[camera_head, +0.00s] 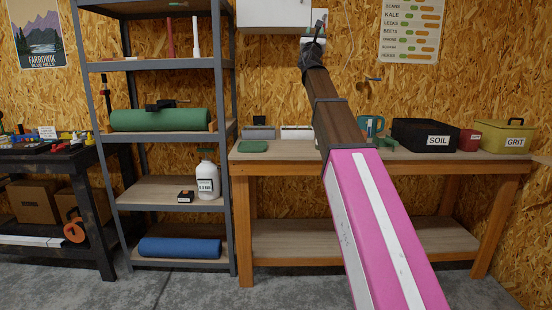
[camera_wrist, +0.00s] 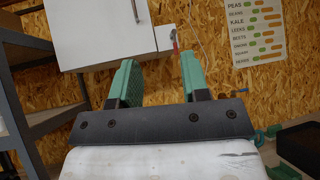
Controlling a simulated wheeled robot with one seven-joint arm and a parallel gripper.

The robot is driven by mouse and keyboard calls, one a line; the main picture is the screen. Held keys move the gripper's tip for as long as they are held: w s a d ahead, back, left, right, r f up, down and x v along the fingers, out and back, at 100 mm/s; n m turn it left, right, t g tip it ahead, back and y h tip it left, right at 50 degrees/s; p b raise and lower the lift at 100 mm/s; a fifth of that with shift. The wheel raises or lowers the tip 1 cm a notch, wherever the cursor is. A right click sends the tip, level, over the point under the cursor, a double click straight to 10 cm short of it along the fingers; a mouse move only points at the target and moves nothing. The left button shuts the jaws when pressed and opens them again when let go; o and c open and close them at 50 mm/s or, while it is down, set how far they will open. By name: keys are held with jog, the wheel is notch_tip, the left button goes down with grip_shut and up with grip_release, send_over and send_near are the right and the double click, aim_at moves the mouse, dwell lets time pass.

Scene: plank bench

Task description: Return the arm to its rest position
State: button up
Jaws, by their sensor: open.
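My arm, pink with a white stripe and a brown section, reaches up across the head view over the plank bench (camera_head: 300,158). My gripper (camera_head: 317,30) is at its far end, high in front of the wall, near the lower right corner of a white cabinet (camera_head: 272,14). In the wrist view my gripper (camera_wrist: 157,65) shows two teal fingers spread apart with nothing between them. The cabinet (camera_wrist: 95,30) shows beyond the fingers. The fingers' exact distance from the cabinet and wall cannot be told.
A black SOIL box (camera_head: 424,135), a yellow GRIT box (camera_head: 503,137), a red tin (camera_head: 469,140) and a teal mug (camera_head: 371,126) stand on the bench. A metal shelf (camera_head: 150,65) stands left of the bench. Bare grey floor (camera_head: 190,289) lies in front.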

jog(key=s+d+f+m+g+h, duration=0.1)
jog(key=d+f+m+g, duration=0.45)
jog(key=f, duration=0.95)
jog(key=s+d+f+m+g+h, duration=0.25)
jog(key=f+m, duration=0.55)
jog(key=f, duration=0.7)
jog(key=s+d+f+m+g+h, duration=0.1)
jog(key=d+f+m+g, duration=0.35)
jog(key=f, duration=1.05)
jog(key=s+f+m+g+y, duration=0.2)
jog(key=s+f+m+g, duration=0.15)
jog(key=f, duration=0.65)
jog(key=s+f+m+g+y, duration=0.15)
jog(key=s+f+m, duration=0.3)
jog(key=f, duration=0.55)
jog(key=s+a+f+m+g+y, duration=0.3)
jog(key=s+a+f+g+y, duration=0.1)
jog(key=s+f, duration=0.6)
jog(key=s+a+f+m+g+y, duration=0.3)
jog(key=s+a+f+g+y, duration=0.1)
jog(key=s+f, duration=0.7)
jog(key=shift+s+a+f, duration=0.25)
jog(key=shift+s+a, duration=0.2)
jog(key=shift+s, duration=0.35)
jog(key=shift+c, duration=0.2)
jog(key=shift+w+d, duration=0.1)
